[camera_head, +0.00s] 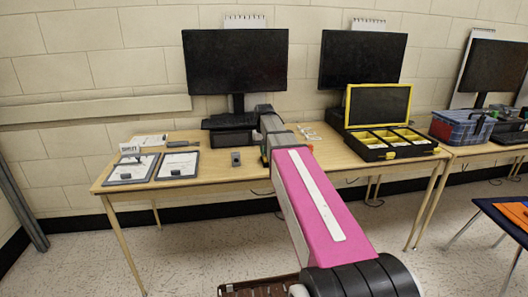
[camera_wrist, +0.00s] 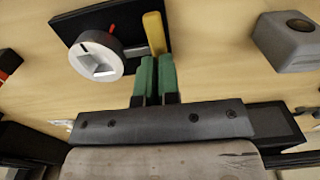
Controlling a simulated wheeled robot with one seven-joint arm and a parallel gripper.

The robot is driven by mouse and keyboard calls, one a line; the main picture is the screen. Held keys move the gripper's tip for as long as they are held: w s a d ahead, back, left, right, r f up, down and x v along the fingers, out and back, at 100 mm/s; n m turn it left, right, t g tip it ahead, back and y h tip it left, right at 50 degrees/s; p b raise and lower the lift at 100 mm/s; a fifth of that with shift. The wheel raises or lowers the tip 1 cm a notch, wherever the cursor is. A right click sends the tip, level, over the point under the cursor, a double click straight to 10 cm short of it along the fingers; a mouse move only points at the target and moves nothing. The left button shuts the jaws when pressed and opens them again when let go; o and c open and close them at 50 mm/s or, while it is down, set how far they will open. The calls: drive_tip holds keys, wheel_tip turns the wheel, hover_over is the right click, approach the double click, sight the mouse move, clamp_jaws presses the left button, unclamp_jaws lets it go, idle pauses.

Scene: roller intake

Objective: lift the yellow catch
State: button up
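In the wrist view the yellow catch (camera_wrist: 154,32) is a short bar on a black plate (camera_wrist: 86,22), beside a round white dial with a grey square middle (camera_wrist: 96,58). My gripper (camera_wrist: 156,60) has two green fingers close together, with a narrow gap between them. Their tips are at the catch's lower end and overlap it in the picture. I cannot tell whether they touch or grip it. In the head view my pink arm reaches over the table and hides the catch and most of the gripper.
A grey block (camera_wrist: 288,42) with a dark round top lies to the right in the wrist view. On the wooden table (camera_head: 215,178) stand a monitor (camera_head: 236,62), two grey trays (camera_head: 178,166) at left and a black-yellow case (camera_head: 390,152) at right.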

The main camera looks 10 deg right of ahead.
drive_tip(key=o, duration=0.5)
wheel_tip(320, 180, up, 8)
idle(0.7)
